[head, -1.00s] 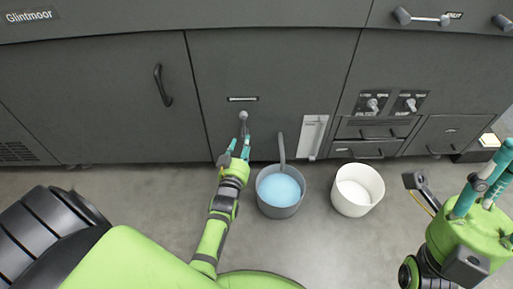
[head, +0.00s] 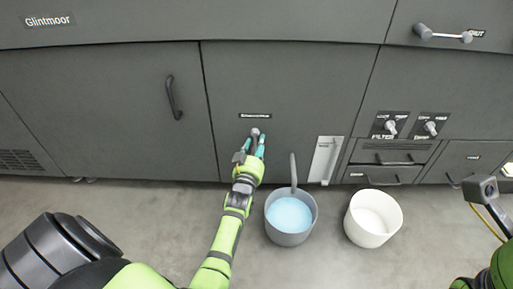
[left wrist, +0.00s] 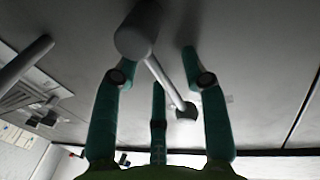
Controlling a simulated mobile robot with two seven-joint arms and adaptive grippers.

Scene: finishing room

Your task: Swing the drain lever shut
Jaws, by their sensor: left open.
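The drain lever (head: 254,131) is a grey rod with a round knob on the dark cabinet front, just below a small label. In the left wrist view the knob of the lever (left wrist: 138,32) is large and close, and its rod runs down to a small pivot on the panel. My left gripper (head: 253,146) is open, with its teal fingers on either side of the lever. In the left wrist view the fingers of the gripper (left wrist: 158,85) flank the rod; I cannot tell whether any touches it. Only part of my right arm shows, without its fingers.
A grey bucket (head: 271,226) with blue liquid stands on the floor under a grey spout (head: 293,172), right of my left gripper. A white bucket (head: 356,232) stands further right. A cabinet handle (head: 173,97) sticks out at the left. Floor is clear before the left cabinet.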

